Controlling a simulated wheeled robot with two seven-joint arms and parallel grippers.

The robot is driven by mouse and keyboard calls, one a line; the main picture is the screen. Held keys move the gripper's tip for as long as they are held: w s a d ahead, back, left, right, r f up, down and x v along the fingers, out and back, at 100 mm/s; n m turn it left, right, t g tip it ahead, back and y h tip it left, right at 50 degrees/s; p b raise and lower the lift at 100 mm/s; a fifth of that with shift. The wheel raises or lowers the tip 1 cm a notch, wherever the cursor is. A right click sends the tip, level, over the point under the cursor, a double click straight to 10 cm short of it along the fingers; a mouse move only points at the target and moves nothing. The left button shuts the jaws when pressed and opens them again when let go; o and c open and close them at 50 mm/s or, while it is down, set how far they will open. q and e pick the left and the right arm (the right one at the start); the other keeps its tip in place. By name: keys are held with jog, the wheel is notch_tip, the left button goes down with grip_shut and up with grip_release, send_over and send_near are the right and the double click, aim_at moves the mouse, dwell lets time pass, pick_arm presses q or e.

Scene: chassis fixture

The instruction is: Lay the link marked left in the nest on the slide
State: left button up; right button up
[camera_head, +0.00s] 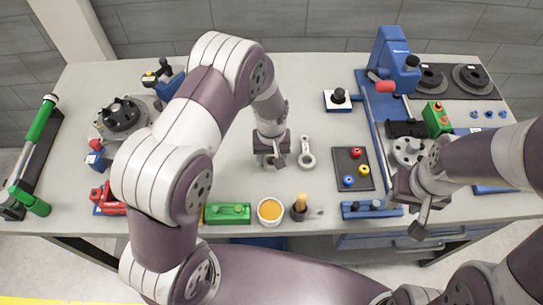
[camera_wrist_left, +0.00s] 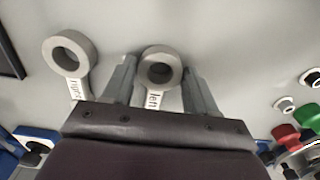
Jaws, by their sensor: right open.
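The link marked left (camera_wrist_left: 160,70) is a grey ring with a short labelled shank, lying on the table. My left gripper (camera_wrist_left: 160,82) is open over it, one finger on each side of the ring, with small gaps showing. In the head view my left gripper (camera_head: 272,158) mostly hides this link. The link marked right (camera_wrist_left: 70,55) lies beside it, outside the fingers; it also shows in the head view (camera_head: 307,153). My right gripper (camera_head: 419,225) is open and empty near the table's front right edge. I cannot clearly make out the nest on the slide.
A dark tray (camera_head: 352,180) with coloured knobs stands right of the links. A blue rail fixture (camera_head: 372,120) stands further right. A green block (camera_head: 228,214), an orange-filled cup (camera_head: 270,211) and a brush (camera_head: 299,207) line the front edge. The table behind the links is clear.

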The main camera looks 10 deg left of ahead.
pick_arm(q)
jog(key=shift+r+p, duration=1.4)
jog(key=shift+r, duration=0.2)
jog(key=shift+f, duration=0.1)
jog(key=o, duration=0.6)
jog(key=shift+c, duration=0.2)
notch_tip(320, 180, up, 4)
jog(key=p, duration=0.3)
jog(key=shift+r, duration=0.25)
